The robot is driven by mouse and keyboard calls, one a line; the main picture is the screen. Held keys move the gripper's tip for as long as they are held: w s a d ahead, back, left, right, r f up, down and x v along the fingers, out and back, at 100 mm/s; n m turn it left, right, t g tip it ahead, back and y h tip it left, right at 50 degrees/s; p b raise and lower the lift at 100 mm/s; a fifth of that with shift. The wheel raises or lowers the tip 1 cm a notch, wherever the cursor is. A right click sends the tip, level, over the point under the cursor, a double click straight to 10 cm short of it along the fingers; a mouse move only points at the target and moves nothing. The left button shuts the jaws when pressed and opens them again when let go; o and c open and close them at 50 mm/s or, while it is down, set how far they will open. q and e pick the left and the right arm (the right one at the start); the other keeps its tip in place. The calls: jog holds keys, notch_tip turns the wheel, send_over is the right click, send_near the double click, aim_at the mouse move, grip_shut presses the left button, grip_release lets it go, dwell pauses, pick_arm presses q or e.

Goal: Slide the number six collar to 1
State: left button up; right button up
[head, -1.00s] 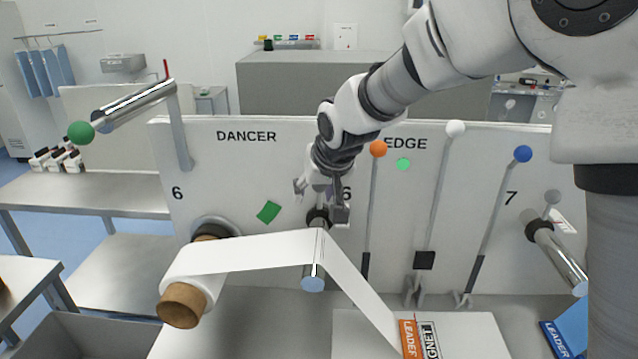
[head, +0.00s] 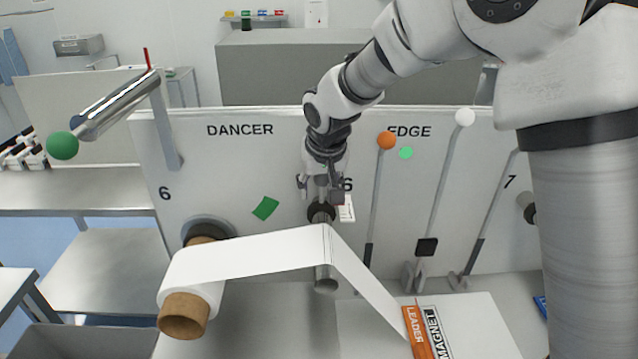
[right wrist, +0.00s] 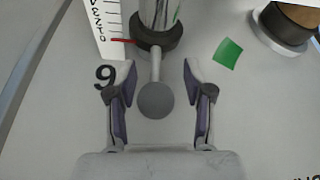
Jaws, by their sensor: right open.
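The number six collar (head: 320,213) is a dark ring around the metal roller shaft (head: 324,275), close to the panel. In the right wrist view, which is inverted, the collar (right wrist: 155,33) has a stem ending in a round grey knob (right wrist: 156,100). A white scale (right wrist: 107,22) lies beside it; a red pointer (right wrist: 122,40) is at the scale's end by the 0. My right gripper (head: 322,188) is above the collar in the head view. In its wrist view the open fingers (right wrist: 150,72) stand on both sides of the stem, apart from it. My left gripper is not visible.
A white web runs from a roll (head: 190,285) over the shaft to a table with an orange LEADER block (head: 418,332). Levers with orange (head: 386,140) and white (head: 465,117) knobs stand right of my gripper. A green-ended bar (head: 62,146) projects at left.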

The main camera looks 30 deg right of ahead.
jog(key=shift+s+d+r, duration=0.15)
jog(key=shift+s+r, duration=0.05)
jog(key=shift+s, duration=0.2)
jog(key=c, duration=0.7)
grip_shut()
jog(key=shift+w, duration=0.1)
